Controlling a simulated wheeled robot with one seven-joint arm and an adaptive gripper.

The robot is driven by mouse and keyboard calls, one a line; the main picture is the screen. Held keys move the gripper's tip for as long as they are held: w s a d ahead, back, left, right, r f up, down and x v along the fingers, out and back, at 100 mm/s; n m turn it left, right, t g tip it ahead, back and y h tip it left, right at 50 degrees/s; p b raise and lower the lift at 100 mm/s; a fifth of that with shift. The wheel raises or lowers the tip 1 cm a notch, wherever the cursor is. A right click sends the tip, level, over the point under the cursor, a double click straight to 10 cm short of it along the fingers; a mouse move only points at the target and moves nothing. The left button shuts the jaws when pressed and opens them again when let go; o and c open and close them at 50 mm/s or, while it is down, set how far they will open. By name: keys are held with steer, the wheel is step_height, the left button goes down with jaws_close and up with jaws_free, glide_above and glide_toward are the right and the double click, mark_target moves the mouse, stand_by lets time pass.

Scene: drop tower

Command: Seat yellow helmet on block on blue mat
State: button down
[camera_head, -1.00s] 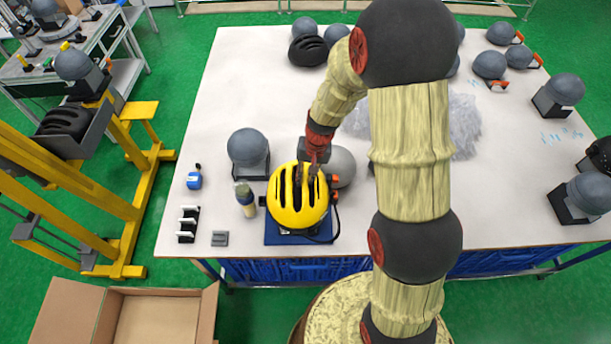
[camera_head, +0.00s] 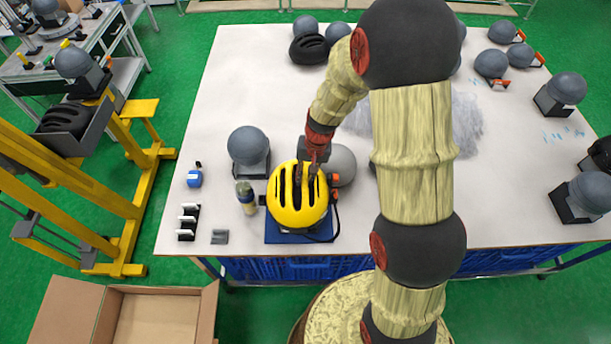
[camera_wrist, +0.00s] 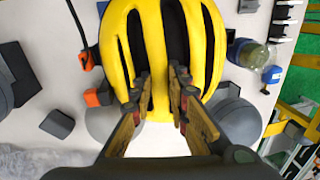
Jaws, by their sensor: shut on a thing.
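The yellow helmet (camera_head: 297,203) with dark vents is at the front of the white table, over the blue mat (camera_head: 287,236). Its strap hangs at its lower right. The helmet hides the block beneath it, so I cannot tell whether it rests on the block. My gripper (camera_head: 312,177) is shut on the helmet's rear rib. In the wrist view, the helmet (camera_wrist: 203,45) fills the upper middle, and my gripper's fingers (camera_wrist: 160,95) pinch a yellow rib between two vents.
A grey headform (camera_head: 247,147) stands behind left of the helmet, and another grey ball (camera_head: 343,163) is close behind right. A bottle (camera_head: 246,197) is just left of the mat. A cardboard box (camera_head: 150,318) is on the floor at front left.

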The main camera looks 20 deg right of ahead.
steer(key=shift+f+b, duration=0.45)
steer(key=shift+f, duration=0.05)
steer(key=c, duration=1.6)
jaws_free()
steer(key=shift+c, duration=0.2)
steer(key=shift+c, duration=0.4)
steer(key=shift+c, duration=1.4)
steer(key=shift+r, duration=0.3)
steer(key=shift+r+p, duration=0.35)
steer(key=shift+p, duration=0.15)
steer(key=shift+r+p, duration=0.3)
steer(key=shift+r, duration=0.2)
